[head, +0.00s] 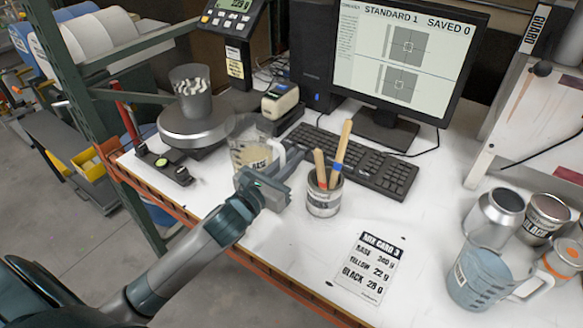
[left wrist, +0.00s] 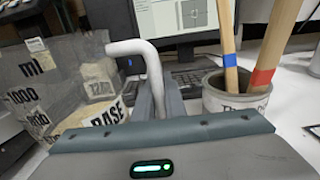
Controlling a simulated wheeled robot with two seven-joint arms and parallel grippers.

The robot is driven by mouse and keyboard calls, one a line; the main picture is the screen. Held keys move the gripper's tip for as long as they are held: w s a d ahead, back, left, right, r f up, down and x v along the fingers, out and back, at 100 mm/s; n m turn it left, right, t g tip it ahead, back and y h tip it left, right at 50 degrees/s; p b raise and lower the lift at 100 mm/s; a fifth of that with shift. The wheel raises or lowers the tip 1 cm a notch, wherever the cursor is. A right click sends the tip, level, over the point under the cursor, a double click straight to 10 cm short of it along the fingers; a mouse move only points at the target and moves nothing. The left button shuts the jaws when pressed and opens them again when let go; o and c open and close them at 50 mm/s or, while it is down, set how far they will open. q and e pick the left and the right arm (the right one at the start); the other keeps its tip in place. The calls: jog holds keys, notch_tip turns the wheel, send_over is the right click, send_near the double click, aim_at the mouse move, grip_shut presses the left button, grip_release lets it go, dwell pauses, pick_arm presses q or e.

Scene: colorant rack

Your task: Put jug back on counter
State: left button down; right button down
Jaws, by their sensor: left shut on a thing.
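A clear jug (head: 250,152) with a BASE label and pale contents is beside the scale, near the middle of the white counter (head: 262,262). My left gripper (head: 282,172) is shut on the jug's handle. In the left wrist view the jug (left wrist: 55,85) is at the left, and its white bent handle (left wrist: 148,58) runs down between the fingers (left wrist: 160,100). The jug looks roughly upright. I cannot tell whether its base touches the counter. My right gripper is not in view.
A can with stir sticks (head: 323,196) stands close to the right of my left gripper. The scale (head: 193,125) holds a grey cup. A keyboard (head: 360,160) lies behind. A blue jug (head: 478,280) and several cans stand at right. The front middle holds a mix card (head: 370,268).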

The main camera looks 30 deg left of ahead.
pick_arm(q)
jog(key=shift+f, duration=1.55)
jog(key=c, duration=1.8)
grip_release()
jog(key=shift+f, duration=0.1)
jog(key=shift+s, duration=0.15)
